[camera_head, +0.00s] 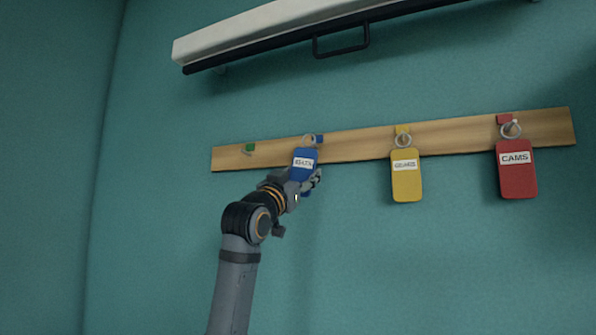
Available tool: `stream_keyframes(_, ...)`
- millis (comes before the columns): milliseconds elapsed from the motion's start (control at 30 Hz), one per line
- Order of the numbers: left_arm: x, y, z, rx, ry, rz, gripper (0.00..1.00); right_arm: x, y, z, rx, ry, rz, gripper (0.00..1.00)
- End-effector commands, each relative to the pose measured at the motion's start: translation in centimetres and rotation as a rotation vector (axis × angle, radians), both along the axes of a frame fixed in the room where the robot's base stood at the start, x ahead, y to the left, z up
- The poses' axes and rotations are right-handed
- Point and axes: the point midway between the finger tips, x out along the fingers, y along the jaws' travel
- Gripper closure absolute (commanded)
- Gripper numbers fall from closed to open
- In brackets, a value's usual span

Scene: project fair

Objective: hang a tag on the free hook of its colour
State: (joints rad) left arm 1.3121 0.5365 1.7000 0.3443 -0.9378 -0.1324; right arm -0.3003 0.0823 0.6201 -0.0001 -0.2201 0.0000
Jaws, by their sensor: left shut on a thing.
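A wooden rail (360,144) on the wall carries hooks with small colour patches. A blue tag (305,160) with a white label and a metal ring is at the blue hook (319,138). My left gripper (310,182) is shut on the lower part of the blue tag. The tag's ring is close to the blue hook; I cannot tell whether it is on it. A yellow tag (406,181) hangs at the yellow hook and a red tag (517,175), labelled CAMS, at the red hook. The green hook (249,148) at the left is bare. My right gripper is not in view.
A white case with a black lower bar and handle (255,32), like a rolled screen, is fixed to the wall above the rail. The teal wall (420,270) below the rail is clear.

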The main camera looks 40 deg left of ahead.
Motion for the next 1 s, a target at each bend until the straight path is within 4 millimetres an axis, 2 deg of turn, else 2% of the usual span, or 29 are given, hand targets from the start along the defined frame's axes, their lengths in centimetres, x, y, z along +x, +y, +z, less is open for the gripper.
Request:
stream_keyframes(500, 3.3, 0.8, -0.6, 0.000, 0.000, -0.001, 0.62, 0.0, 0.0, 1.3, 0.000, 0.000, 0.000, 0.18)
stream_keyframes(1000, 3.9, 0.9, -1.1, 0.000, -0.002, -0.001, 0.62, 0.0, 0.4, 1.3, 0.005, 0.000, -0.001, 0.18)
